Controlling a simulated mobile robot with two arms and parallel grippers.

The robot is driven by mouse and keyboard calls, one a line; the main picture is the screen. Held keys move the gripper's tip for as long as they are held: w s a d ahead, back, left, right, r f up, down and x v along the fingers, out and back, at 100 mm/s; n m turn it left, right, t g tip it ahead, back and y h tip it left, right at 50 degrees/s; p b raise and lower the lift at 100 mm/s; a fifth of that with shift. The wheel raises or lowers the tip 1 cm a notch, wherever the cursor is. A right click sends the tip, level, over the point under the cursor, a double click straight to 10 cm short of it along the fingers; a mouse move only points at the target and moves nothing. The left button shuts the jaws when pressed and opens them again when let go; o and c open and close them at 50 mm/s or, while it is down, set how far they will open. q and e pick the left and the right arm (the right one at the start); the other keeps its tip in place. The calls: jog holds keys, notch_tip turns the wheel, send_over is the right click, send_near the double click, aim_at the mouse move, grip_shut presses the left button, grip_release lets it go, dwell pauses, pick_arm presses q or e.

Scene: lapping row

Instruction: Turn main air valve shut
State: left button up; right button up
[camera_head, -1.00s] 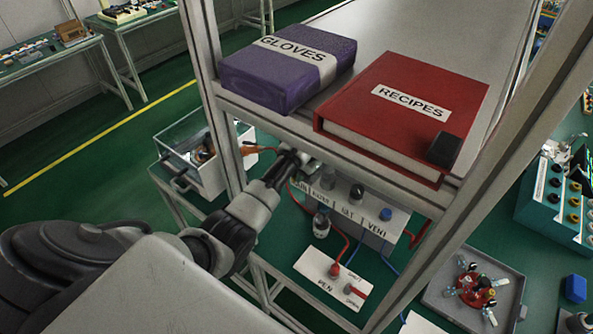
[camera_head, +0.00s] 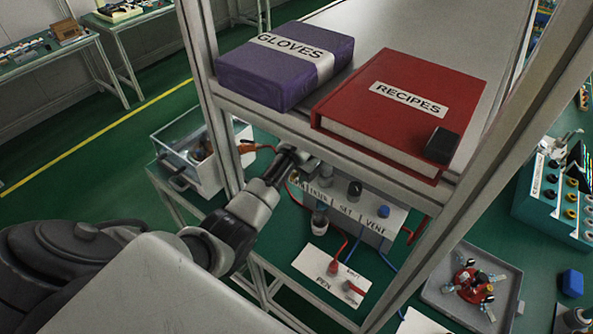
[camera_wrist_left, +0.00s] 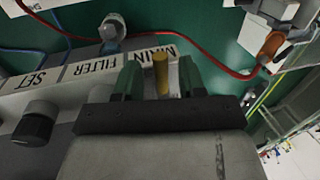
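The air panel is a light box under the shelf, with a label strip reading MAIN, FILTER, SET and VENT. In the left wrist view the brass-coloured valve handle (camera_wrist_left: 161,75) stands up at the MAIN label (camera_wrist_left: 150,54). My left gripper (camera_wrist_left: 160,82) is open, with one dark green finger on each side of the handle. A gap shows between the handle and each finger. In the head view my left gripper (camera_head: 297,158) reaches in under the shelf at the panel's left end, and the handle is hidden there. My right gripper is not in view.
A shelf above the panel carries a purple GLOVES box (camera_head: 285,68) and a red RECIPES binder (camera_head: 390,110). A black SET knob (camera_head: 354,189) and blue VENT knob (camera_head: 383,211) stand to the right. Red and blue hoses run in front, near a white plate (camera_head: 318,262).

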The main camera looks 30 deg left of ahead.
pick_arm(q)
jog(key=shift+r, duration=0.1)
notch_tip(320, 180, up, 10)
jog(key=d, duration=0.2)
jog(key=shift+r, duration=0.25)
jog(key=shift+f, duration=0.1)
dwell(0.5)
